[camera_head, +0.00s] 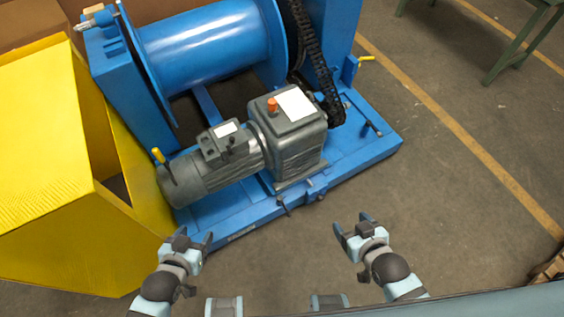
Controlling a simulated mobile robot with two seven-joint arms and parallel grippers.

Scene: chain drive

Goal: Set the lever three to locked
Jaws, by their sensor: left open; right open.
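Several possible levers show on the blue drive machine (225,215), and I cannot tell which is lever three. A yellow-tipped lever (159,158) stands at the left end of the grey motor. A yellow handle (366,58) sticks out at the frame's right side. A dark lever (373,127) stands on the right of the base. A small dark part (283,205) is at the base's front edge. My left gripper (195,236) is open and empty near the base's front left. My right gripper (352,222) is open and empty over the floor, in front of the base.
The grey motor and gearbox (297,140) have an orange cap on top. A blue drum (210,45) and black chain (312,50) lie behind. A yellow bin (50,150) stands close on the left. A green table (525,45) is far right.

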